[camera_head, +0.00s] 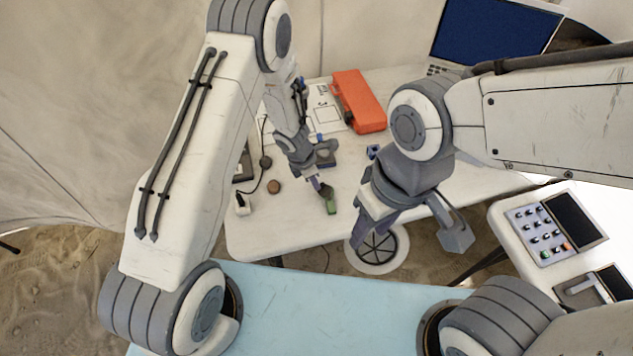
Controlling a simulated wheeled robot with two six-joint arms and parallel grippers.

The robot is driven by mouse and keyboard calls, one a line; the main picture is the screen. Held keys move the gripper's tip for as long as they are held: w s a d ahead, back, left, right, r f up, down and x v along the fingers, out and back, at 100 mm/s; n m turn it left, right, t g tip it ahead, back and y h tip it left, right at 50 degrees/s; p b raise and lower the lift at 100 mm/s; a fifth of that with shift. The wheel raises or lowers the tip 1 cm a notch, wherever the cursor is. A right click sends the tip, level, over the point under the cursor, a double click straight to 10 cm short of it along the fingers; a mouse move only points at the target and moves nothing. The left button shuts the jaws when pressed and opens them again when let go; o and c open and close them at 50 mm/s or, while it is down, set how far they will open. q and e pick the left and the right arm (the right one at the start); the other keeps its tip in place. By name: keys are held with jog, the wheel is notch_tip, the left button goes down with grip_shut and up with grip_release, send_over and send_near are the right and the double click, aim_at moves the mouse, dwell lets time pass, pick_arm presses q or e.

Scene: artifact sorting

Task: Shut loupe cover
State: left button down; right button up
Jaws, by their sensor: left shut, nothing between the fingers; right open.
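My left gripper (318,187) is shut and empty, pointing down over the front part of the white table (290,225). Its tips are at a small green object (330,204); I cannot tell whether they touch it. This may be the loupe, but it is too small to make out a cover or how far open it is. My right gripper (408,236) is open and empty, its fingers spread wide near the table's front right edge. Part of the table is hidden behind my arms.
An orange case (360,101) lies at the back beside a paper sheet (324,110). A laptop (493,30) stands at back right. A keypad panel (548,233) is at right.

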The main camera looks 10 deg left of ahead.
pick_arm(q)
jog(key=shift+w+d, duration=0.15)
jog(key=shift+w, duration=0.1)
dwell(3.6)
jog(key=shift+d, duration=0.1)
